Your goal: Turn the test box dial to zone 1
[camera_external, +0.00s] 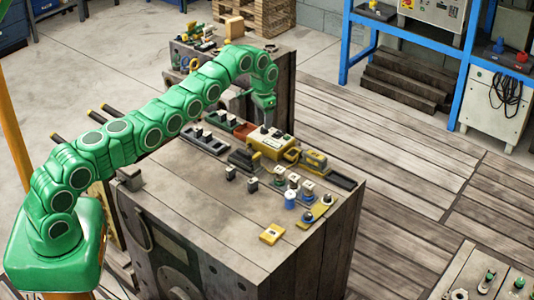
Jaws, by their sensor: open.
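A yellow box (270,143) with a pale top and small dark knobs stands near the far edge of the wooden bench block; it looks like the test box. Its dial and zone marks are too small to read. My green arm reaches across the bench from the left. My gripper (265,107) points down just above the far side of the yellow box, open, with nothing visible in it. I cannot tell whether its fingertips touch the box.
Dark trays (203,139) lie left of the box. Several small knobs and a blue-and-white piece (290,199) stand in front. A yellow block (271,234) lies near the front; the bench's left front is clear.

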